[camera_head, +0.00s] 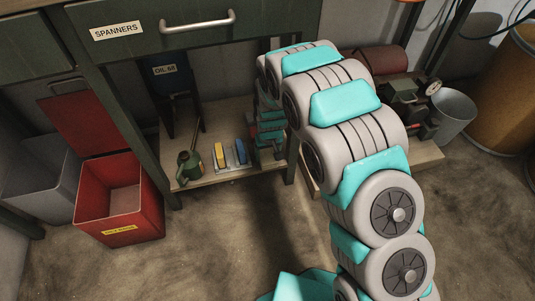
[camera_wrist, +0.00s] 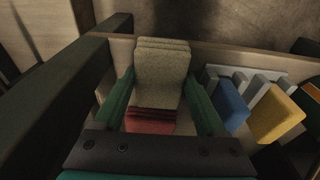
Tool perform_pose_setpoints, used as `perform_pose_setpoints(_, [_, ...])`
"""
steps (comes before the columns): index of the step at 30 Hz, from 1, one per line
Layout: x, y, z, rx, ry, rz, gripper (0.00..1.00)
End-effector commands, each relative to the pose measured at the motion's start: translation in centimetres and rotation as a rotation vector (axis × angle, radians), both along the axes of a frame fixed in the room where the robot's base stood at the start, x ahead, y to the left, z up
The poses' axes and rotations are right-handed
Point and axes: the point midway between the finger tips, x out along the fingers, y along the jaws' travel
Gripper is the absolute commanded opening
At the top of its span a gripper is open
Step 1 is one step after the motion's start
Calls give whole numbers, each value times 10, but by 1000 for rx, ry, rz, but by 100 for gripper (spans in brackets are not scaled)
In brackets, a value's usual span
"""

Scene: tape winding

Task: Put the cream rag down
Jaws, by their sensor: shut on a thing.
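The cream rag (camera_wrist: 162,72) is a folded, layered pad in the wrist view, between the two dark green fingers of my gripper (camera_wrist: 160,88). My gripper is shut on it. A red folded cloth (camera_wrist: 150,121) shows just below the cream rag in the picture, also between the fingers; whether it touches the rag I cannot tell. In the head view my gripper is at the right end of the low shelf (camera_head: 215,178) under the bench, mostly hidden by my arm. The cream rag cannot be made out there.
A blue block (camera_head: 240,152) and a yellow block (camera_head: 220,156) stand in a pale rack beside my gripper. A green oil can (camera_head: 189,165) is further left. A red bin (camera_head: 120,200) and a grey bin (camera_head: 42,188) stand on the floor. A dark bench leg (camera_wrist: 50,105) is close by.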

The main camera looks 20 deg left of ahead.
Motion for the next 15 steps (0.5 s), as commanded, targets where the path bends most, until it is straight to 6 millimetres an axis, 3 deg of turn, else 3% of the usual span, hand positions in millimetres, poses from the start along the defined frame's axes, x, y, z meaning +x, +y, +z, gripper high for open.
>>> perform_pose_setpoints(2, [0, 0, -2, -1, 1, 0, 29])
perform_pose_setpoints(3, [0, 0, -3, -1, 1, 0, 75])
perform_pose_setpoints(10, [0, 0, -2, 0, 0, 0, 100])
perform_pose_setpoints(15, [0, 0, -2, 0, 0, 0, 100])
